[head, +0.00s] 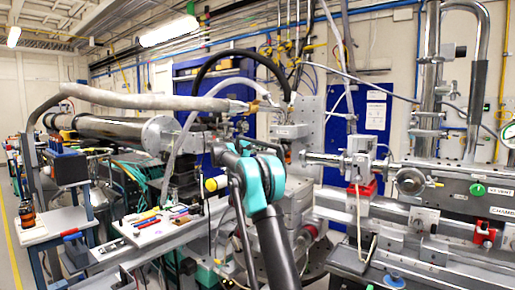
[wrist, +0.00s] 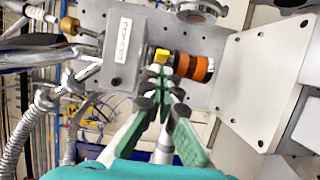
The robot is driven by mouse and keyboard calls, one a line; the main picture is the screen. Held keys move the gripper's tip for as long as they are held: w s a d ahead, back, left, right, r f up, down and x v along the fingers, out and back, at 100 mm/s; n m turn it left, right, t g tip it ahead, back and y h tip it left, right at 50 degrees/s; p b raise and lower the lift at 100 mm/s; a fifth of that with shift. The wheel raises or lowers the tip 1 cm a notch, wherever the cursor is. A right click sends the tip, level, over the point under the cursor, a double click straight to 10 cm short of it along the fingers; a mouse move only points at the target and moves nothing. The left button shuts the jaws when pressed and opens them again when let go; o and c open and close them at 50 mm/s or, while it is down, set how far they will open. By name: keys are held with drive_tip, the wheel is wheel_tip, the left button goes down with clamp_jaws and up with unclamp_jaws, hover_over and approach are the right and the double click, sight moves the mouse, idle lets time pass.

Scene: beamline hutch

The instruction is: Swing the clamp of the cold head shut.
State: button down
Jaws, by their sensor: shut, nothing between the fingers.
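The cold head is a grey box with a white label (wrist: 122,50), left of centre in the wrist view. To its right, a dark cylinder with orange bands (wrist: 192,66) projects from the grey plate. A small yellow tab (wrist: 162,56) sits between the box and the cylinder; it looks like the clamp's handle, but its hinge and how far it stands open cannot be made out. My gripper (wrist: 159,73) has green fingers with dark pads, shut and empty. Its tips are at the yellow tab, touching or just short of it. In the head view my arm hides the fingertips.
A large pale plate (wrist: 262,75) with bolt holes stands close on the right in the wrist view. Hoses and a brass fitting (wrist: 72,26) crowd the left. In the head view, a tool tray (head: 165,228) lies left of my arm and steel vacuum pipes fill the right.

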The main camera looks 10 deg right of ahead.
drive_tip(key=shift+s+d, duration=0.25)
drive_tip(key=shift+d, duration=0.15)
drive_tip(key=shift+s+d, duration=0.1)
drive_tip(key=shift+s+d+n+t+y, duration=0.4)
drive_tip(key=shift+d+n+t+y, duration=1.05)
drive_tip(key=shift+d, duration=1.15)
drive_tip(key=shift+s+d+n+t+y, duration=0.4)
drive_tip(key=shift+d+n+t+y, duration=0.75)
drive_tip(key=shift+d+t, duration=1.05)
drive_tip(key=shift+s+d+n+t+y, duration=0.4)
drive_tip(key=shift+d+n+t+y, duration=0.9)
drive_tip(key=shift+d, duration=1.75)
